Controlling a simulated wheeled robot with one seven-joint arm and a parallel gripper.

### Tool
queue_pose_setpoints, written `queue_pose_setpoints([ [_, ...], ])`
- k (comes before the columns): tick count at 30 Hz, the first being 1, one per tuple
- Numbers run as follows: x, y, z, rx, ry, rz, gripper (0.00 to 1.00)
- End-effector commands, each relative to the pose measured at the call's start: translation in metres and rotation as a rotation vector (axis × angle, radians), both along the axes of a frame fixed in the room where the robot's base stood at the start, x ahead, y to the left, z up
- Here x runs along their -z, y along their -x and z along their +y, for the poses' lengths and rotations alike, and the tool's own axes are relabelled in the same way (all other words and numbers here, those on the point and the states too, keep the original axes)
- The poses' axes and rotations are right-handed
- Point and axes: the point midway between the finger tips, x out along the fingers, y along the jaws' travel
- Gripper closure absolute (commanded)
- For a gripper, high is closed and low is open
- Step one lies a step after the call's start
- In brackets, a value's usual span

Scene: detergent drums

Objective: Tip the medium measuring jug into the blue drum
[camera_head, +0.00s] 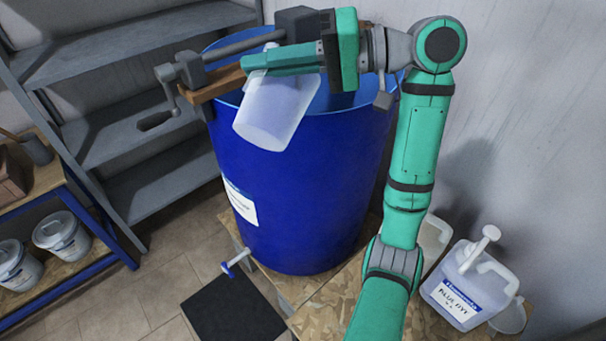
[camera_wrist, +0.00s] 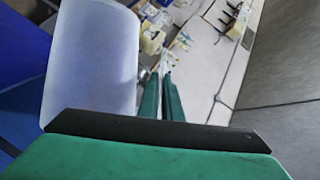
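The medium measuring jug (camera_head: 272,112) is translucent white. In the head view it hangs tilted below my gripper (camera_head: 258,62), its base toward the lower left, in front of the near rim of the blue drum (camera_head: 300,190). My gripper reaches in from the right above the rim, its fingers close together at the jug's upper end. The grasp itself is partly hidden; the fingers appear shut on the jug's handle. In the wrist view the jug (camera_wrist: 92,60) stands left of the nearly closed fingers (camera_wrist: 161,80), with the blue drum (camera_wrist: 22,45) at the far left.
A wooden board (camera_head: 215,84) with a grey crank mechanism (camera_head: 190,70) lies across the drum's rim, close to my fingertips. A labelled white canister (camera_head: 468,288) stands lower right. Grey shelves (camera_head: 130,40) and a bench with white tubs (camera_head: 60,234) are at left. A dark mat (camera_head: 232,308) lies below.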

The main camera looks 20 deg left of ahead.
Motion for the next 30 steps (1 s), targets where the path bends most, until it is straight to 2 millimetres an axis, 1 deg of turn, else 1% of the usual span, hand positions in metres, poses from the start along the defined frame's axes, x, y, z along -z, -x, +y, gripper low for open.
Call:
queue_pose_setpoints([
  [1, 0.0, 0.001, 0.003, -0.004, 0.0, 0.001, 1.0],
  [5, -0.001, 0.001, 0.003, -0.005, 0.0, 0.0, 1.0],
  [8, -0.004, 0.0, 0.001, -0.001, 0.008, -0.052, 1.0],
  [14, -0.015, -0.001, -0.002, 0.004, 0.06, -0.345, 1.0],
  [24, -0.034, 0.0, -0.003, 0.006, 0.151, -0.872, 1.0],
  [27, -0.038, -0.001, -0.002, 0.005, 0.173, -0.998, 1.0],
  [30, -0.04, -0.001, -0.002, 0.005, 0.185, -1.069, 1.0],
])
